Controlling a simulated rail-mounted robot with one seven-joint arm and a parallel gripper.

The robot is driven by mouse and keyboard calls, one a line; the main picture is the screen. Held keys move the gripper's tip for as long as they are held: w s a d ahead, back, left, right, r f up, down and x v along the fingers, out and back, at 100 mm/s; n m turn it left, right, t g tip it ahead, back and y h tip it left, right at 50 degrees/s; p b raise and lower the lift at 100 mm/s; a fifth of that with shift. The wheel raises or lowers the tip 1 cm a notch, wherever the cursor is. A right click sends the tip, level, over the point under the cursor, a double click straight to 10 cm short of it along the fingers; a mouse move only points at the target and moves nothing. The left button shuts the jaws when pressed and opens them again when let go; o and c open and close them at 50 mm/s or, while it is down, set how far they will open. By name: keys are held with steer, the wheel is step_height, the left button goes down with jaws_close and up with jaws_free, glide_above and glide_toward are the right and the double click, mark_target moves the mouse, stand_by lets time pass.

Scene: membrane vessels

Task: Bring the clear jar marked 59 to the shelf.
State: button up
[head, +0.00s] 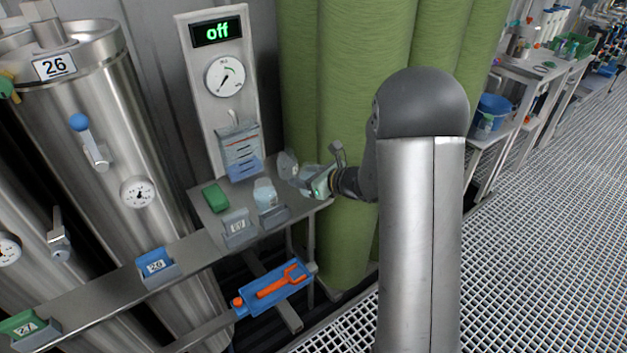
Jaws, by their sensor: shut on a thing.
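My gripper (322,181) is at the right end of a small grey metal shelf (205,212), in front of the green columns. It is shut on a clear, pale jar (305,174), seen lying sideways by the shelf's back right corner. Its mark cannot be read, and the fingers partly hide it. I cannot tell whether it touches the shelf. Another clear jar (265,193) stands upright on the shelf, left of my gripper, behind a grey label holder (273,216). A second label holder (238,226) is at the front edge; its number is too small to read.
A green block (215,197) and a rack of blue and grey sheets (240,152) occupy the shelf's left and back. A blue tray with an orange tool (275,290) is below.

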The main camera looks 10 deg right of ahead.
mark_target(300, 175)
steer(key=shift+w+a+f+b, duration=0.25)
steer(key=shift+w+f, duration=0.15)
steer(key=shift+w, duration=0.25)
steer(key=shift+w+a+f+b, duration=0.1)
steer(key=shift+w+a+f, duration=0.15)
steer(key=shift+w+f, duration=0.25)
steer(key=shift+f+b, duration=0.75)
steer(key=shift+b, duration=0.15)
steer(key=shift+f+b, duration=0.2)
steer(key=shift+b, duration=0.25)
steer(key=o, duration=1.1)
steer(key=shift+o, duration=0.2)
steer(key=v, duration=1.7)
steer(key=shift+d+r, duration=0.15)
